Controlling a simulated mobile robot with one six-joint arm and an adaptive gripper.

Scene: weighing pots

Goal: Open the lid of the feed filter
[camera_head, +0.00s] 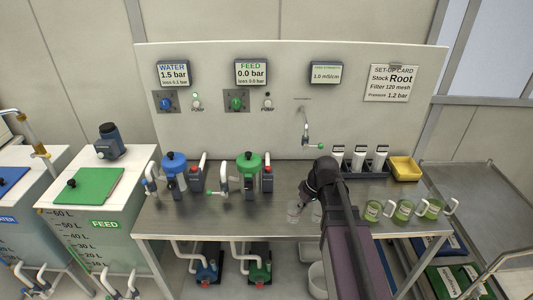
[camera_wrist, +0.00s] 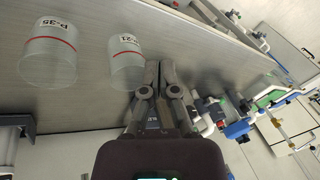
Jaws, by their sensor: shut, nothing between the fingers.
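The feed filter has a green lid (camera_head: 249,160) and stands on the steel bench, left of my arm in the head view. The lid looks seated on the filter body. The wrist view shows green and blue parts (camera_wrist: 268,97) at the right, small and partly overlapping, so I cannot tell which is the feed filter. My gripper (camera_wrist: 159,70) is shut and empty, with its fingers together beside clear cups; it is apart from the filter.
A similar water filter with a blue lid (camera_head: 175,161) stands left of the feed filter. Clear cups (camera_wrist: 126,62) and (camera_wrist: 48,55) are near my gripper. Green-filled jugs (camera_head: 403,211) stand at the right, near a yellow bin (camera_head: 405,168). A tap (camera_head: 307,140) hangs from the back panel.

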